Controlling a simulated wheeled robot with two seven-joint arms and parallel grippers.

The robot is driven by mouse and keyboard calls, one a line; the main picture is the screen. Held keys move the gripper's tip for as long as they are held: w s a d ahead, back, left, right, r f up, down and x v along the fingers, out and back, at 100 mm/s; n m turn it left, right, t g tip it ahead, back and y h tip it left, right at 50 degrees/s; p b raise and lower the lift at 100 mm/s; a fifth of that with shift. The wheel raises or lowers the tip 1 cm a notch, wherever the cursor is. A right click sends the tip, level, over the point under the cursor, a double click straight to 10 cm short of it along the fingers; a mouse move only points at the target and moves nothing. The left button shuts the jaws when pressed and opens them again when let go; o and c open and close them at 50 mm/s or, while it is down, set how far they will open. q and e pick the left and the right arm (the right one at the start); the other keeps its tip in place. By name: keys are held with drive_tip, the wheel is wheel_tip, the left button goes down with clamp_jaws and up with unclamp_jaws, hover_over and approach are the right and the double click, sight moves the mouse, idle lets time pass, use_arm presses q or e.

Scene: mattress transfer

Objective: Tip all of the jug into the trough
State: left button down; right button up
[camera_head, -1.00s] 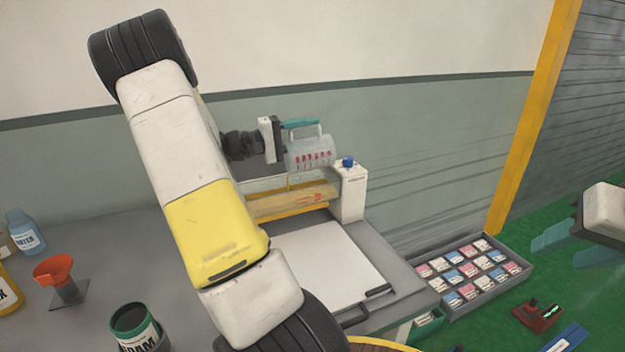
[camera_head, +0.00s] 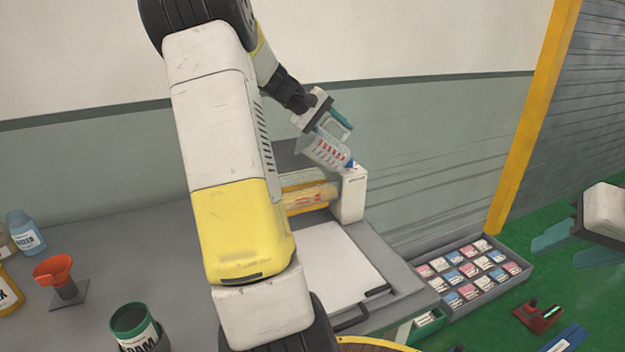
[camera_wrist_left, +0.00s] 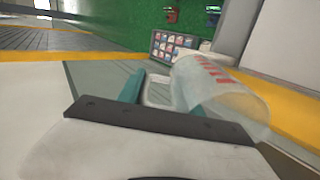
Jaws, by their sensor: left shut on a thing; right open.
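The jug (camera_head: 325,150) is clear with red markings and a handle, and hangs tilted in the air above the back of the bench. My left gripper (camera_head: 338,124) is shut on the jug's handle. In the left wrist view the jug (camera_wrist_left: 215,88) sits beyond the teal fingers (camera_wrist_left: 135,88). The trough (camera_head: 312,198), yellow-edged with a pale inside, lies below the jug, partly hidden by my left arm. I cannot tell how much is left in the jug. My right gripper (camera_head: 575,245) is open and empty at the right edge.
A white board (camera_head: 335,265) lies in front. An orange funnel (camera_head: 55,270), a dark green-rimmed pot (camera_head: 133,325) and bottles stand left. A tray of packets (camera_head: 470,270) is at right.

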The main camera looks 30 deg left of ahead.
use_arm(q)
drive_tip(key=shift+w+d+f+g+y, duration=0.4)
drive_tip(key=shift+w+d+g+y, duration=0.2)
drive_tip(key=shift+g+y, duration=0.4)
drive_tip(key=shift+w+d+r+g+y, duration=0.25)
drive_tip(key=shift+w+d+g+y, duration=0.25)
drive_tip(key=shift+g+y, duration=0.1)
drive_tip(key=shift+w+d+r+g+y, duration=0.25)
drive_tip(key=shift+w+d+g+y, duration=0.25)
drive_tip(key=shift+g, duration=0.1)
drive_tip(key=r+g+y, duration=0.1)
drive_tip(key=w+r+g, duration=0.1)
drive_tip(key=d+r+g+y, duration=0.1)
drive_tip(key=shift+w+r+y, duration=0.1)
drive_tip(key=shift+w+y, duration=0.05)
drive_tip(key=shift+y, duration=0.15)
